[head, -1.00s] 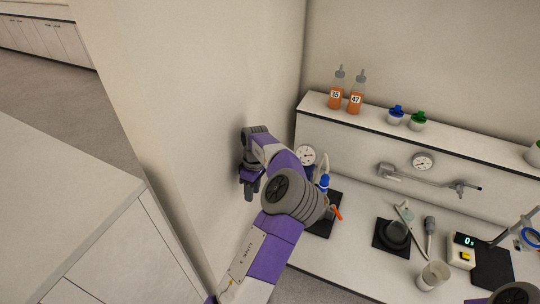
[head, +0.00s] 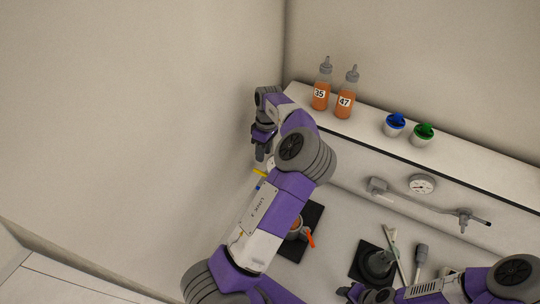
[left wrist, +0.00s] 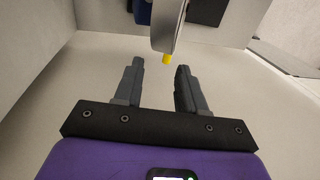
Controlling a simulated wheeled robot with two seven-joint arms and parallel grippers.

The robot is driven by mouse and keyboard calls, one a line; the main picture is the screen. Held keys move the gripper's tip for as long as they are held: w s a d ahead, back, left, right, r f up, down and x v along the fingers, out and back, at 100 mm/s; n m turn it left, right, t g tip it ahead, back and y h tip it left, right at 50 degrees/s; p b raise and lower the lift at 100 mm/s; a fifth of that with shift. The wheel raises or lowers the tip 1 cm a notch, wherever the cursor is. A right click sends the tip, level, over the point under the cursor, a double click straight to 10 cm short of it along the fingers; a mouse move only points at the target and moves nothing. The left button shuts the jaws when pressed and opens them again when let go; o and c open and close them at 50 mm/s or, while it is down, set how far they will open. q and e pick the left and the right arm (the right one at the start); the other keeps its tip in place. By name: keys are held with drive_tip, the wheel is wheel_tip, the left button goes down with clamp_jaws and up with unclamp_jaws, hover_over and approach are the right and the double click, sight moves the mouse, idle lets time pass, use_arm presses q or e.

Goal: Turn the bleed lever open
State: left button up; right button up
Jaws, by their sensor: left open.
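My left gripper (head: 262,154) is open and empty beside the left wall, at the shelf's left end. In the left wrist view its two fingers (left wrist: 158,78) stand apart. A small yellow tip (left wrist: 166,59) shows just beyond them, below a grey rounded piece (left wrist: 168,25) seen nearly edge-on. A yellow piece (head: 259,172) also shows just below the gripper in the head view. An orange lever (head: 311,239) sticks out beside my left arm, over a black mat. I cannot tell which coloured piece is the bleed lever. My right gripper (head: 358,293) is low at the bottom edge, its jaws unclear.
Orange bottles 35 (head: 321,92) and 47 (head: 346,98) stand on the shelf (head: 370,129), with blue-topped (head: 394,124) and green-topped (head: 423,134) cups. A dial gauge (head: 422,185) and metal pipe (head: 430,206) are below. A dark round device (head: 378,263) stands on the bench.

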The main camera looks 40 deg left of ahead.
sight(259, 171)
use_arm(q)
drive_tip(key=s+f, duration=0.3)
drive_tip(key=shift+f, duration=0.2)
wheel_tip(259, 171, down, 2)
drive_tip(key=shift+w+f, duration=0.1)
drive_tip(key=shift+w, duration=0.05)
drive_tip(key=shift+f, duration=0.3)
clamp_jaws()
